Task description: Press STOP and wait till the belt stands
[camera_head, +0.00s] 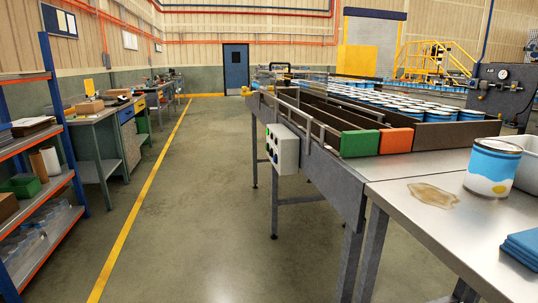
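Neither of my grippers is in view.
A steel table (405,222) at the front right bears a brown spill (433,195), a blue-and-white can (492,167), a white bin (527,165) and blue cloths (523,248). Green (360,143) and orange (396,140) blocks stand at the lane ends. Shelves (40,150) line the left. The aisle floor (190,210) is clear.

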